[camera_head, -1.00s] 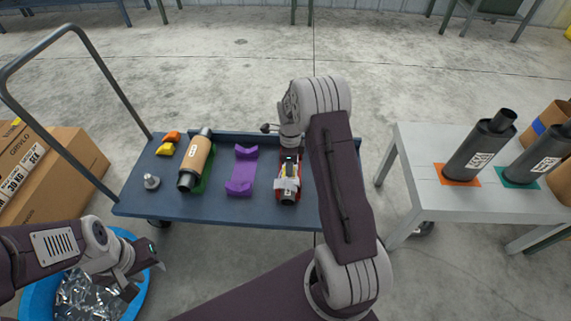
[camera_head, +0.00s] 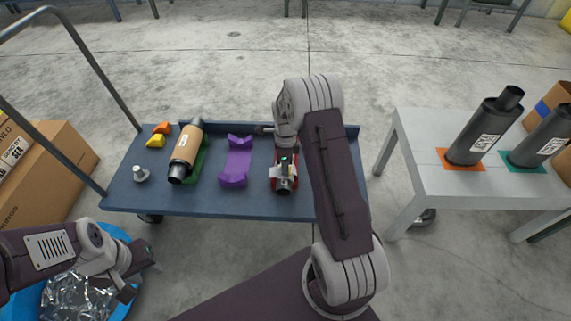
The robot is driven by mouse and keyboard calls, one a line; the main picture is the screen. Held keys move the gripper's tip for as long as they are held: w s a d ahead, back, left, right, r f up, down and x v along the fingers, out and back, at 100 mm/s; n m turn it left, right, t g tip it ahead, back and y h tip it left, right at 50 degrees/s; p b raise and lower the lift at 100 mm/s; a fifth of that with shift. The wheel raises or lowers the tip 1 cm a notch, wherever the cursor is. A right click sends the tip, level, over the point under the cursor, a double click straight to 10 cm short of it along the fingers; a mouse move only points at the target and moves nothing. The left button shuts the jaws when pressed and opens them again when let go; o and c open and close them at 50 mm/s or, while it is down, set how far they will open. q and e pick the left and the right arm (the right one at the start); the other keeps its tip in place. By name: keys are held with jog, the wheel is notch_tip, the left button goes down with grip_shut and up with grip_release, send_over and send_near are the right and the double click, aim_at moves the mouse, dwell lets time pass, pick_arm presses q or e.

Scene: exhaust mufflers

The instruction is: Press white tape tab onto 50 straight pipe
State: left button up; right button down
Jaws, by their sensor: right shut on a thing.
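A dark pipe (camera_head: 283,191) lies in a red cradle (camera_head: 294,184) on the blue cart, its near end showing. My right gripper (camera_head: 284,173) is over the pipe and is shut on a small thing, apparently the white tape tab. The tab is too small and too covered to make out clearly. My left gripper (camera_head: 141,280) is open and empty, above the blue bin's right side.
An empty purple cradle (camera_head: 236,163) stands between the two pipes. Orange and yellow blocks (camera_head: 157,136) and a grey knob (camera_head: 140,174) are at the cart's left. A blue bin (camera_head: 122,309) holds foil. A grey table (camera_head: 435,188) at right bears two dark mufflers (camera_head: 480,137).

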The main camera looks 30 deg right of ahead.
jog(key=shift+f, duration=0.55)
dwell(0.9)
jog(key=shift+r+p, duration=0.65)
jog(key=shift+p, duration=0.1)
jog(key=shift+f, duration=0.1)
jog(key=shift+f, duration=0.5)
dwell(0.4)
notch_tip(320, 180, up, 7)
jog(key=p, duration=0.7)
jog(key=shift+r, duration=0.1)
dwell(0.3)
